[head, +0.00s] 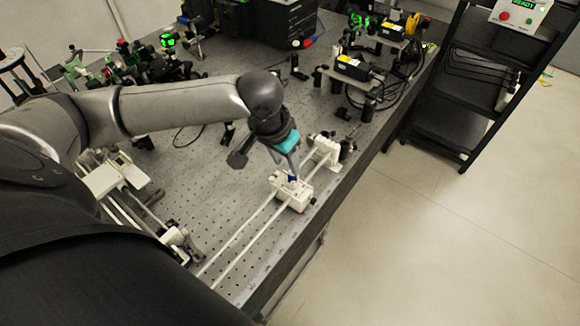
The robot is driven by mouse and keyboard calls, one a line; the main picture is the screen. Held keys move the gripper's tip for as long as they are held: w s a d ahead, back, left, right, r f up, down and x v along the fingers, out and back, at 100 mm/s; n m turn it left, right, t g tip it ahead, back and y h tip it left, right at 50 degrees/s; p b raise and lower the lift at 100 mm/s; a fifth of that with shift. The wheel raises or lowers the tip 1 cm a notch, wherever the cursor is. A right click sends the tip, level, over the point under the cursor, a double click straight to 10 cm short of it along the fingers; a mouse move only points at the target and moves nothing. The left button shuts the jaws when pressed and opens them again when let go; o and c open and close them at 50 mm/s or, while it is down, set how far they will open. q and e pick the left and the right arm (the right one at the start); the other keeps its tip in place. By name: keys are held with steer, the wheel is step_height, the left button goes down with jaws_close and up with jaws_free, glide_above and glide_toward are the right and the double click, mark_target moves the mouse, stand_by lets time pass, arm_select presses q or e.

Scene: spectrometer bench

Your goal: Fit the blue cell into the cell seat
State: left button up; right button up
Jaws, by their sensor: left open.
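The blue cell (292,178) shows as a small dark blue patch at the tip of my left gripper (292,173). It is at the top of the white cell seat (289,195), a block on two pale rails. My left gripper points down over the seat from above, its fingers open around or right beside the cell. The fingers hide part of the cell, and I cannot tell how deep it sits in the seat or whether it is tilted. My right gripper is not in view.
The perforated optical bench (235,245) has its right edge close to the seat. A white rail end mount (326,147) stands just behind it. Another white rail assembly (115,180) lies at left. Optics and black boxes (352,66) fill the back. A black shelf cart (450,105) stands at right.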

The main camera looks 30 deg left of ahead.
arm_select(q)
steer(key=v, duration=0.7)
steer(key=shift+r+p, duration=0.2)
steer(key=shift+p, duration=0.15)
steer(key=shift+d, duration=0.1)
